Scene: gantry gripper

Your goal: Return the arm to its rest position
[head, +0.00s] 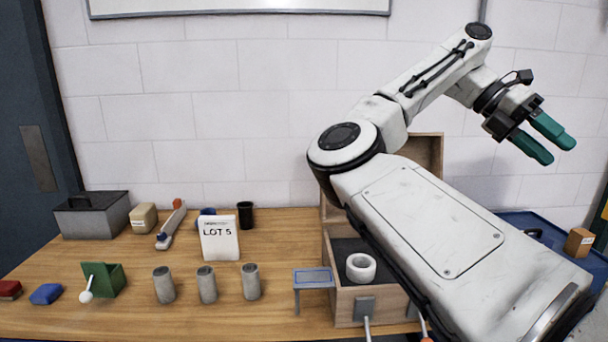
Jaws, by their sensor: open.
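My gripper (546,142) is at the upper right, raised well above the table and in front of the white block wall. Its two teal fingers are spread apart with nothing between them. My white arm rises from the lower right corner, bends at a dark round joint near the middle of the picture, and reaches up and right. It hides part of the wooden box and the right side of the table.
The wooden table (120,314) holds three grey cylinders (207,285), a LOT 5 card (219,238), a grey case (91,215) and an open wooden box (355,306) with a white ring (361,267). A small carton (579,242) sits on a blue surface at right.

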